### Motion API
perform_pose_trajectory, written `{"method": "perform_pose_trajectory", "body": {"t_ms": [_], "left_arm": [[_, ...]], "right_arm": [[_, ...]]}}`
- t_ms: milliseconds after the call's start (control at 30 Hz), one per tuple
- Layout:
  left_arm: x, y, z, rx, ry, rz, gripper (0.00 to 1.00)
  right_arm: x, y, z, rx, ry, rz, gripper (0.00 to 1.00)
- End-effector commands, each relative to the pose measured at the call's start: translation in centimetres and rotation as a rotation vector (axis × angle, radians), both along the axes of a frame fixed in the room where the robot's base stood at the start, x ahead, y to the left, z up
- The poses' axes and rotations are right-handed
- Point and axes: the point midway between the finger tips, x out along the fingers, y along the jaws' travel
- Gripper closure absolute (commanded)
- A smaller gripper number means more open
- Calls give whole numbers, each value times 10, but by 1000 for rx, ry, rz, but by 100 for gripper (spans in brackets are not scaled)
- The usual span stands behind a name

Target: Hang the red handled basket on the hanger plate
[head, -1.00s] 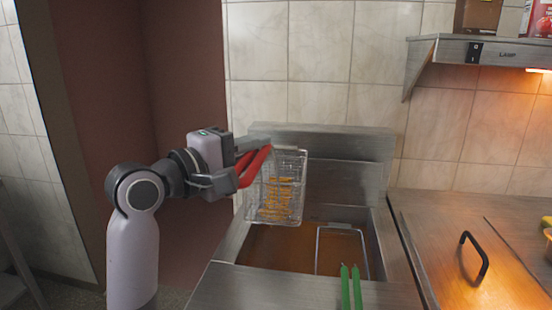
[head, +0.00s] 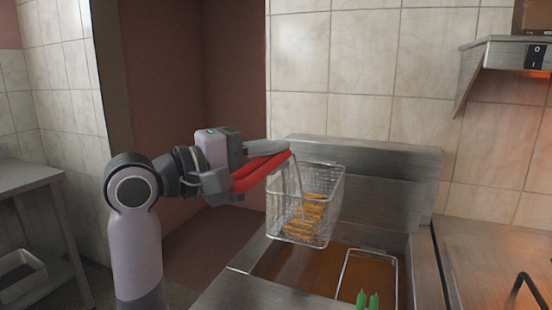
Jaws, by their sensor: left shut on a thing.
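The red handled basket (head: 335,190) is a wire fry basket with orange-brown fries in it. It hangs in the air above the fryer's oil (head: 290,268), tilted. My left gripper (head: 250,168) is shut on its red handle (head: 262,170). The hanger plate (head: 415,162) appears to be the upright steel back of the fryer, behind the basket and partly hidden by it. The basket looks apart from it, though the exact gap is hard to tell. My right gripper is not in view.
A second basket with green handles (head: 367,299) sits in the oil at the right. A steel lamp hood (head: 500,60) juts from the tiled wall at the upper right. A counter with a black handle (head: 527,290) lies at the right, and a steel table (head: 40,178) stands at the left.

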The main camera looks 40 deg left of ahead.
Motion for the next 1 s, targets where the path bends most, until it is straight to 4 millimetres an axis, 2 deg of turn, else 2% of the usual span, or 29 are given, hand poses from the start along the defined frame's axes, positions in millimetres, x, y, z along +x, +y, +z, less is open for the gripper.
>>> {"method": "perform_pose_trajectory", "body": {"t_ms": [700, 1000], "left_arm": [[45, 10, 1, 0, -7, 0, 100], [45, 11, -21, 1, -7, 1, 100]], "right_arm": [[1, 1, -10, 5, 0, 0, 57], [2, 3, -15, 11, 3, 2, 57]]}}
